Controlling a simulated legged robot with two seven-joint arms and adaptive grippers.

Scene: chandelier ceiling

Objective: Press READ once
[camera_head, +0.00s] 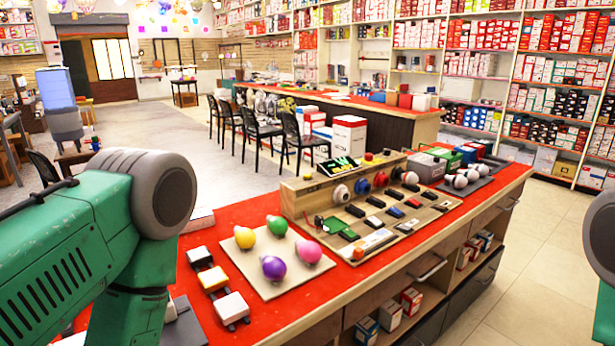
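A wooden panel board (328,203) stands on the red-topped counter (205,236). It carries knobs, small black blocks and flat pieces in rows, and a small tilted dark screen (337,166) with green and yellow marks is at its upper edge. No READ label is legible at this size, so I cannot tell which piece bears it. My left arm (75,240) fills the lower left and bends down in front of the counter's near end. My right arm (604,240) shows only at the right edge. Neither gripper's fingers are visible.
A beige board (262,283) with several coloured bulb-shaped pieces lies left of the panel. White round pieces (461,181) and boxes (427,167) stand at the counter's far end. Open floor (535,285) lies right of the counter.

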